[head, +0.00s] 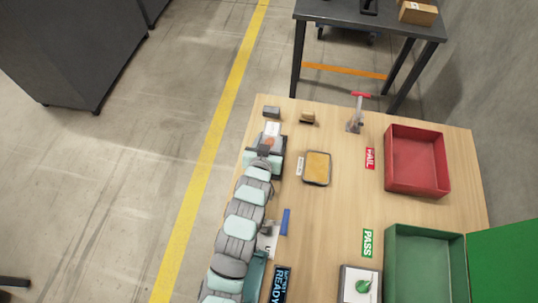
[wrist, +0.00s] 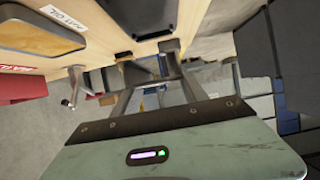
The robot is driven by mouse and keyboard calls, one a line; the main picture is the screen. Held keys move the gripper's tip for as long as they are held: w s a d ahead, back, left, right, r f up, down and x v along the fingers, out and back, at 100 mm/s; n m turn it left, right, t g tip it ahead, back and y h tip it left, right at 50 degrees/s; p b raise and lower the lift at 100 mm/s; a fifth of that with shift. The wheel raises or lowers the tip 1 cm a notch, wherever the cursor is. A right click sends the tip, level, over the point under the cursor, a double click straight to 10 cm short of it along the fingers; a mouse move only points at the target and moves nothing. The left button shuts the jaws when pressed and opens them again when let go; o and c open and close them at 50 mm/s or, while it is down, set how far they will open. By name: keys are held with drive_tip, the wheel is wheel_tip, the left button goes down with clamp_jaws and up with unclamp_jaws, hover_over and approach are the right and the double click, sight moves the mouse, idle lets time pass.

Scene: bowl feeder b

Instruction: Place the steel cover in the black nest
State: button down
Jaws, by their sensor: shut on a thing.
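My gripper (wrist: 150,65) is at the far left edge of the wooden table, at the end of my arm, in the head view (head: 268,150). Its two fingers are closed on a small grey metallic piece (wrist: 160,66), apparently the steel cover. It is mostly hidden by the fingers, and I cannot make it out in the head view. A black piece (wrist: 140,15), possibly the black nest, shows at the top of the wrist view, apart from the fingertips. My arm seems to hide it in the head view.
A tan-filled tray (head: 316,168) lies right of my gripper. A grey block (head: 271,112), a brown block (head: 307,118) and a red-handled clamp (head: 356,115) stand at the back. Red (head: 416,190) and green (head: 392,262) bins are on the right.

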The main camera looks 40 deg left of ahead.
wheel_tip(320, 180, down, 8)
drive_tip(key=shift+r+b, duration=0.15)
drive_tip(key=shift+b, duration=0.8)
drive_tip(key=shift+r, duration=0.1)
drive_tip(key=shift+w, duration=0.1)
drive_tip(key=c, duration=0.6)
unclamp_jaws()
drive_tip(key=p+v, duration=0.3)
drive_tip(key=v, duration=0.9)
drive_tip(key=shift+p, duration=0.3)
